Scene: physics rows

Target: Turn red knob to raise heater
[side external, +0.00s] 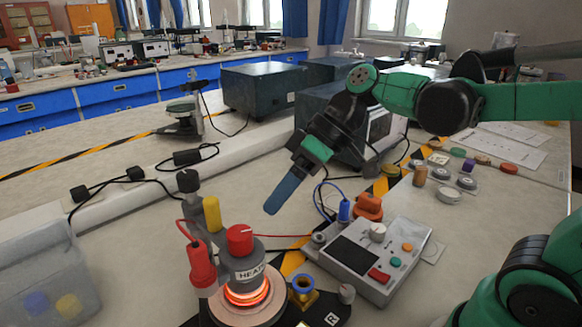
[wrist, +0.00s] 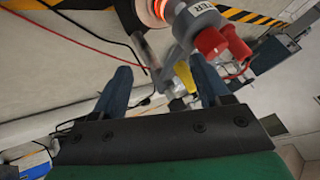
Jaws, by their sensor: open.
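The red knob (side external: 240,239) sits on top of the grey heater (side external: 247,264), which has a "HEATER" label and a glowing orange ring at its base. My gripper (side external: 272,208) is above and to the right of the knob, apart from it and pointing down to the left. In the wrist view, my gripper (wrist: 163,82) is open, with its two blue fingers spread and nothing held between them. The wrist view also shows the red knob (wrist: 209,42) and the heater (wrist: 190,20) beyond the right finger.
A red plug (side external: 202,264) and a yellow post (side external: 212,214) stand close beside the heater on its left. A grey control box (side external: 370,255) with buttons lies to the right. A clear bin (side external: 45,275) is at the far left. Cables cross the bench.

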